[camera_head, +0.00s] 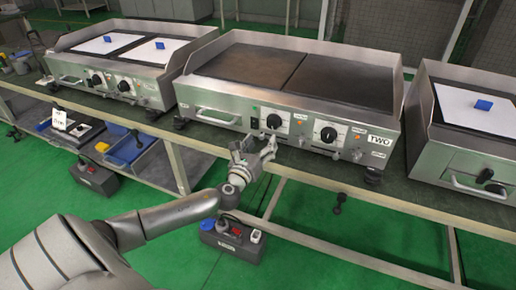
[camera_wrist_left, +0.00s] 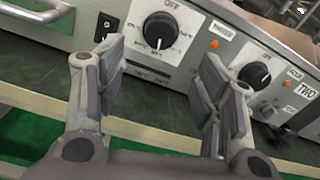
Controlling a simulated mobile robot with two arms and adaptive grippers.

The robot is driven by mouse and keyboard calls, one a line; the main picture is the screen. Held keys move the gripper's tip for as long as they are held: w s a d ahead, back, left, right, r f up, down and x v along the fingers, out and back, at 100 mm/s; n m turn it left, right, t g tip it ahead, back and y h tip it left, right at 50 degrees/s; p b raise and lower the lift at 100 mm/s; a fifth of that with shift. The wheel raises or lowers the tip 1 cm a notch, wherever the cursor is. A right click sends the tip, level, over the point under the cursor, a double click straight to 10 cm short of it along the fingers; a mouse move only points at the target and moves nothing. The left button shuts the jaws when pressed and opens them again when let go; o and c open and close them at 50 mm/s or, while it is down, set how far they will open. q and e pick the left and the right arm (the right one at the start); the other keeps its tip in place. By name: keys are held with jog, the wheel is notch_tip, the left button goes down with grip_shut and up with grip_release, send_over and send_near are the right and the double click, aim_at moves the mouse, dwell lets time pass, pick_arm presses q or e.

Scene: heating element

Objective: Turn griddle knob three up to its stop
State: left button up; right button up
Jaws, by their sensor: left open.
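The middle griddle (camera_head: 290,80) has two black knobs with white dials on its front panel. Its left knob (camera_head: 274,121) shows large in the left wrist view (camera_wrist_left: 160,30), under an OFF mark. The small label right of this knob is too blurred to read surely. The right knob (camera_head: 328,134) also shows in the left wrist view (camera_wrist_left: 255,75). My left gripper (camera_head: 254,147) is open and empty, just below and in front of the left knob, apart from it. In the left wrist view its fingers (camera_wrist_left: 158,75) stand either side below that knob. My right gripper is out of view.
A handle (camera_head: 216,118) sticks out left of the knobs. A black switch (camera_wrist_left: 106,26) sits left of the left knob. The griddle carries a TWO sign (camera_head: 379,143). Other griddles stand left (camera_head: 110,65) and right (camera_head: 465,130). The bench edge (camera_head: 310,178) runs below.

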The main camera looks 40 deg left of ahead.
pick_arm(q)
jog(key=shift+v, duration=1.05)
jog(key=s+d+f+n+g, duration=0.2)
jog(key=s+f+n+g, duration=0.35)
jog(key=f, duration=0.75)
jog(key=s+d+f+n+g, duration=0.1)
jog(key=s+f+n+g, duration=0.2)
jog(key=s+f+n, duration=0.6)
jog(key=s+d+f+n+g+h, duration=0.1)
jog(key=s+d+f+n+g, duration=0.1)
jog(key=s+d+f+n, duration=0.4)
jog(key=s+d+f+n+g+h, duration=0.15)
jog(key=s+f, duration=0.25)
jog(key=f, duration=0.4)
jog(key=s+d+f+n+g+h, duration=0.25)
jog(key=s+d+f+n, duration=0.35)
jog(key=s+d, duration=0.35)
jog(key=s+a+r+g+y+p, duration=0.1)
jog(key=s+a+r+g+p, duration=0.1)
jog(key=s+p, duration=1.3)
jog(key=shift+s+a+r+n, duration=0.3)
jog(key=shift+s+a, duration=0.25)
jog(key=shift+a, duration=0.15)
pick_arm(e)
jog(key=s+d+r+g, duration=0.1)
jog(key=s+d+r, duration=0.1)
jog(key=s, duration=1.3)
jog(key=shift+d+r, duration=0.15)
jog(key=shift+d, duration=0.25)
